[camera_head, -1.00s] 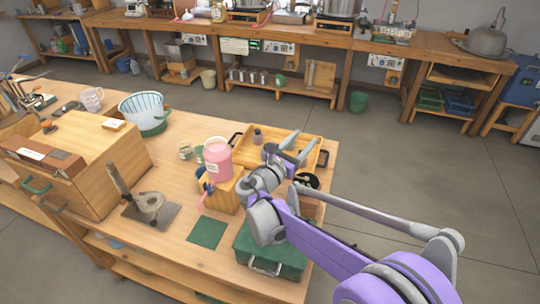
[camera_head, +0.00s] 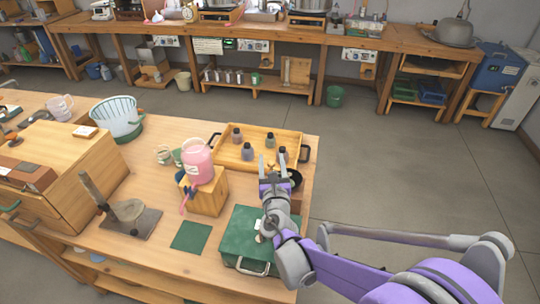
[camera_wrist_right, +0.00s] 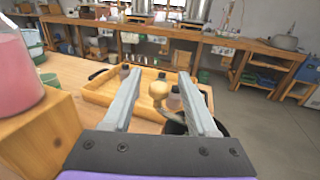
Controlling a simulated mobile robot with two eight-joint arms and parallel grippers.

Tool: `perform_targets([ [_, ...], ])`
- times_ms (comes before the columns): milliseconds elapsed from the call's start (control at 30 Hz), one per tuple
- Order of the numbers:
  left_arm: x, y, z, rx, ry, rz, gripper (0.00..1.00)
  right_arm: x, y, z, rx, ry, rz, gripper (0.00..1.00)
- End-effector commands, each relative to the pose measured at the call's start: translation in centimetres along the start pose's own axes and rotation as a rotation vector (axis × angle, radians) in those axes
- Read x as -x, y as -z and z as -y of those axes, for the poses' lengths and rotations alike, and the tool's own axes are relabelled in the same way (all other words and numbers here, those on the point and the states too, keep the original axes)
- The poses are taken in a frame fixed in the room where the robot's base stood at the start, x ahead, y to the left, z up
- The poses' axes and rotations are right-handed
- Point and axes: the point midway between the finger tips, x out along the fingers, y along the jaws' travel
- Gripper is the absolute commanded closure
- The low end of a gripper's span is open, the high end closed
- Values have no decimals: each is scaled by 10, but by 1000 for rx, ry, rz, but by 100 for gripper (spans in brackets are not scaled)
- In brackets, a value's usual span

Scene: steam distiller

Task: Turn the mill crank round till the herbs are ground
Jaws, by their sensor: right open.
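The mill (camera_head: 296,180) stands at the right end of the wooden bench, with a dark round top on a brown base, partly hidden behind my right gripper. In the right wrist view, its round wooden crank knob (camera_wrist_right: 158,90) on a grey crank arm appears between the fingers. My right gripper (camera_head: 274,163) is open beside the mill, with its fingers pointing toward the tray; its fingers (camera_wrist_right: 160,78) flank the knob in the right wrist view without closing on it. Herbs inside the mill cannot be made out. My left gripper is not in view.
A wooden tray (camera_head: 232,160) with several small bottles lies behind the mill. A pink jar (camera_head: 197,160) on a wooden block (camera_head: 207,197) stands to the left. A green case (camera_head: 245,240) is at the front, below my right arm. A green mat (camera_head: 191,237) lies flat nearby.

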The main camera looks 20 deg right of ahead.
Motion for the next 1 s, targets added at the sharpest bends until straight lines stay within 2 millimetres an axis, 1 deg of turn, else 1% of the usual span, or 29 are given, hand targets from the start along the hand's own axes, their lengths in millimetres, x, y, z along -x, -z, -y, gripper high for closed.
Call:
perform_targets([
  [33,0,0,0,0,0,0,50,-8,0,0,1,1,0,42],
  [100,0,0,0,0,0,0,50,-17,0,0,0,0,0,42],
  [200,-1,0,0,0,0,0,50,-25,0,0,0,0,0,42],
  [333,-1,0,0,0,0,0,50,-29,0,0,0,0,0,42],
  [533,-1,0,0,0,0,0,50,-29,0,0,0,0,0,42],
  [567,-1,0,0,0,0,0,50,-29,0,0,0,0,0,44],
  [700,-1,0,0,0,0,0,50,-29,0,0,0,0,0,69],
  [867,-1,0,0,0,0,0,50,-29,0,0,0,0,0,98],
  [900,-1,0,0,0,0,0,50,-29,0,0,0,0,0,100],
  [1000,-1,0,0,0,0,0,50,-29,0,0,0,0,0,100],
])
